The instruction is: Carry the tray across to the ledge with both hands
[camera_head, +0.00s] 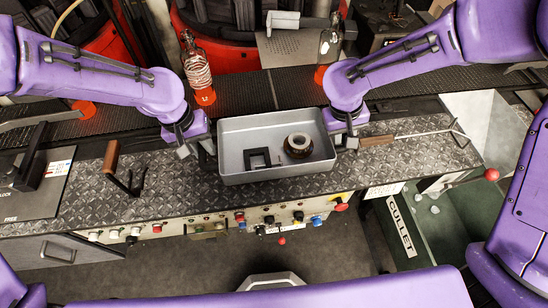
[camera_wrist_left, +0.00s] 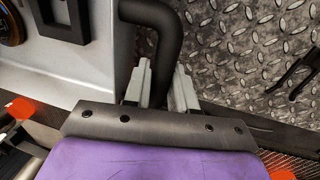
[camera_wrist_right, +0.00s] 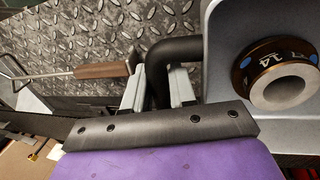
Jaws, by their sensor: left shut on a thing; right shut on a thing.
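The grey tray (camera_head: 240,172) is at the middle of the head view, over the diamond-plate ledge. It holds a black square frame (camera_head: 257,157), a small dark piece and a round ring-shaped part (camera_head: 298,146). My left gripper (camera_head: 200,146) is at the tray's left end, shut on a black handle (camera_wrist_left: 162,45). My right gripper (camera_head: 345,139) is at the right end, shut on the other black handle (camera_wrist_right: 170,52). The ring part shows in the right wrist view (camera_wrist_right: 280,83). I cannot tell whether the tray touches the plate beneath it.
Glass bottles with red-orange bases stand behind, one left (camera_head: 197,70) and one right (camera_head: 329,48). A wooden-handled tool (camera_head: 112,160) lies left of the tray, another (camera_head: 378,140) right. Buttons and knobs line the front panel (camera_head: 215,226). A green cullet bin (camera_head: 440,228) is at lower right.

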